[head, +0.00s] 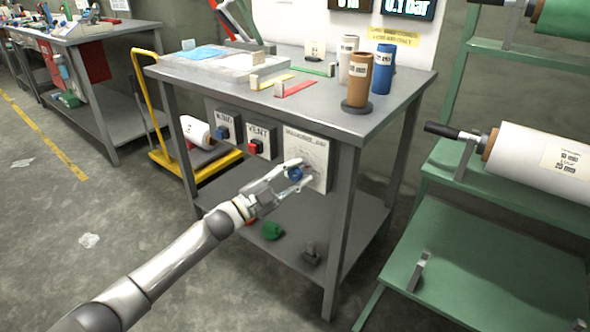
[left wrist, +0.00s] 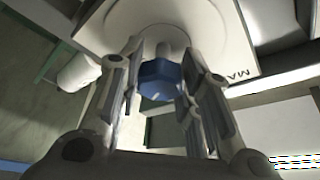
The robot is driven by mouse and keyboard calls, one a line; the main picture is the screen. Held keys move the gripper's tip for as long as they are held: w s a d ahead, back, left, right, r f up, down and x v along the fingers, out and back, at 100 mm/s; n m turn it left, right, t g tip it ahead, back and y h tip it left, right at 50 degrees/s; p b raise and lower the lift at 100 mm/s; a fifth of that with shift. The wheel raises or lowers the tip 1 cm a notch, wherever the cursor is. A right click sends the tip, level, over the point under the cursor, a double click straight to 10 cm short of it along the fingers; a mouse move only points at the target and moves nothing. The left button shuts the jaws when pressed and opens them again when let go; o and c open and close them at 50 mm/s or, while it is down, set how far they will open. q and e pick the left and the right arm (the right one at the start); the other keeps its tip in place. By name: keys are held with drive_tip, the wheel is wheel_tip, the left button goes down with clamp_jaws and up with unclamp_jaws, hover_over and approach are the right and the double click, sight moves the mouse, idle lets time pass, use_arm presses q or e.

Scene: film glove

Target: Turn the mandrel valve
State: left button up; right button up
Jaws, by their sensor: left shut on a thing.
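The mandrel valve is a blue faceted knob (head: 295,173) on a white panel (head: 318,150) fixed to the front of the grey metal table. My left gripper (head: 296,176) reaches it from the front, with a finger on either side of the knob. In the left wrist view the blue knob (left wrist: 160,77) sits between the two fingers (left wrist: 160,92), which are shut on it. The white panel (left wrist: 200,30) lies behind it, with part of its lettering showing. The fingers cover part of the knob and panel in the head view. My right gripper is not in view.
Rolls stand on the tabletop (head: 330,118). A green rack (head: 470,230) with a white film roll (head: 540,160) stands at the right. Open floor lies at the left.

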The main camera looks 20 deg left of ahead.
use_arm(q)
drive_tip(key=m+g+p, duration=0.1)
drive_tip(key=m, duration=0.2)
drive_tip(key=shift+m+p, duration=0.35)
drive_tip(key=shift+m, duration=0.05)
drive_tip(key=shift+f+m+g+p, duration=0.1)
drive_tip(key=shift+m+g+p, duration=0.55)
drive_tip(key=shift+m, duration=0.55)
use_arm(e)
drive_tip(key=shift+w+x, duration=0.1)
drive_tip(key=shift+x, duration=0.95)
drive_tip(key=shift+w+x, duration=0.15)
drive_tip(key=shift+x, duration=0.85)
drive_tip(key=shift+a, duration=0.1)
use_arm(q)
drive_tip(key=o, duration=1)
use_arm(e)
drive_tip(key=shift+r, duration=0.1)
use_arm(q)
drive_tip(key=v, duration=1.2)
drive_tip(key=shift+s, duration=0.1)
